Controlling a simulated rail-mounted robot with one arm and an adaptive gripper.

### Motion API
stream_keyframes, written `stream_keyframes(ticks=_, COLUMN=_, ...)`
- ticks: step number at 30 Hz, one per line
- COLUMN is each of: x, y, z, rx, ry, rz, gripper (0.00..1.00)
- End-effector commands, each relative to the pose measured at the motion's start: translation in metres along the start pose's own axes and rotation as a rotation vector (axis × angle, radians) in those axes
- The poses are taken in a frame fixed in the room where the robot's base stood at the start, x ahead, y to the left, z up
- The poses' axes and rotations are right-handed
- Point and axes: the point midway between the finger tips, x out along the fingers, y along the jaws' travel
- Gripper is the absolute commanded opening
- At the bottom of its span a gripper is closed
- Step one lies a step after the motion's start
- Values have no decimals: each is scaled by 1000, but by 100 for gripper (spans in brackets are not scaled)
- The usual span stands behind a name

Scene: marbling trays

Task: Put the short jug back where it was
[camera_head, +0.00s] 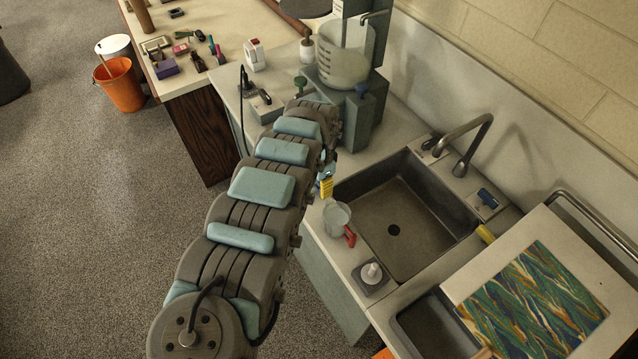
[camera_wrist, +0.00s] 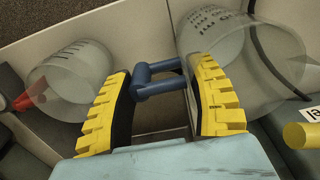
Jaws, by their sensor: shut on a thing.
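In the wrist view my gripper (camera_wrist: 164,78) has its yellow fingers on either side of a blue handle (camera_wrist: 158,80). The handle belongs to a clear jug (camera_wrist: 245,65) with dark markings, just beyond the right finger. In the head view one yellow fingertip (camera_head: 326,187) shows beside my arm, left of the sink; my arm hides most of the held jug. A second clear jug (camera_head: 338,214) with a red handle stands on the counter by the sink. It also shows in the wrist view (camera_wrist: 70,80), left of the fingers. I cannot compare the jugs' heights.
The sink (camera_head: 410,228) with its tap (camera_head: 470,135) lies right of my gripper. A white pump knob (camera_head: 371,273) stands in front. A large clear container (camera_head: 342,60) sits on the grey unit behind. A marbled sheet (camera_head: 535,305) lies on a board at right.

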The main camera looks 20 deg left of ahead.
Motion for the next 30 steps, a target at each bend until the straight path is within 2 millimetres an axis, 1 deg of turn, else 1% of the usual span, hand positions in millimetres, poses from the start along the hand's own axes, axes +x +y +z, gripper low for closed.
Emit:
stream_keyframes(ticks=6, x=3, y=0, z=0, rx=0, ry=0, rz=1, gripper=16)
stream_keyframes(ticks=7, x=3, y=0, z=0, rx=0, ry=0, rz=1, gripper=62)
stream_keyframes(ticks=8, x=3, y=0, z=0, rx=0, ry=0, rz=1, gripper=71)
stream_keyframes(ticks=9, x=3, y=0, z=0, rx=0, ry=0, rz=0, gripper=82)
stream_keyframes(ticks=18, x=2, y=0, z=0, rx=0, ry=0, rz=1, gripper=82)
stream_keyframes(ticks=22, x=-3, y=0, z=0, rx=0, ry=0, rz=-1, gripper=82)
stream_keyframes(ticks=26, x=-14, y=0, z=0, rx=0, ry=0, rz=0, gripper=82)
stream_keyframes(ticks=30, x=-31, y=-1, z=1, rx=0, ry=-1, rz=-1, gripper=82)
